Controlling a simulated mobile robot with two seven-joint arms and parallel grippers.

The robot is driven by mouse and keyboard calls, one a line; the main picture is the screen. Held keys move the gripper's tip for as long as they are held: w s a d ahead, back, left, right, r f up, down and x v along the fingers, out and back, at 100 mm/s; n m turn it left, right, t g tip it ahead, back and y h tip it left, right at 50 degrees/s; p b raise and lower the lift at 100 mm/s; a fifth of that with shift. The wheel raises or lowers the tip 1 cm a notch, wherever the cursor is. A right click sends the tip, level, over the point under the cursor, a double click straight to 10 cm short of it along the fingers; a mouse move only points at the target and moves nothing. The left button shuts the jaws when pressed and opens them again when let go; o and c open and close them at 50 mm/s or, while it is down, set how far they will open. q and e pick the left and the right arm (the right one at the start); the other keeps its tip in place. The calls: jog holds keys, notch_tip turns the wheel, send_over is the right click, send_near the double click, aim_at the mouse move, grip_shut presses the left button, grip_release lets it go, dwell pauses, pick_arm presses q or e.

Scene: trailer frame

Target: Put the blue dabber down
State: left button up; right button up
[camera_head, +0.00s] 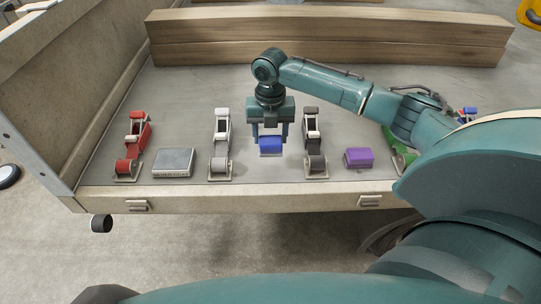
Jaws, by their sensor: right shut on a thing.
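The blue dabber (270,146) is a small blue block with a pale underside. It is between the fingers of my right gripper (270,136), near the front of the trailer bed (190,100). The right gripper points down and is shut on the dabber. I cannot tell whether the dabber touches the bed or hangs just above it. My left gripper is not in view.
A white dispenser (221,145) stands left of the dabber and a dark grey one (314,145) right of it. A red dispenser (133,145), silver box (174,162) and purple block (358,157) also line the front edge. Wooden beams (330,40) lie behind.

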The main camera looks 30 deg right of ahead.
aim_at(270, 149)
notch_tip(270, 149, down, 2)
notch_tip(270, 149, down, 3)
jog(key=shift+f, duration=0.2)
jog(key=shift+f+p, duration=0.3)
jog(key=o, duration=1.1)
jog(key=shift+o, duration=0.2)
jog(key=shift+f, duration=0.15)
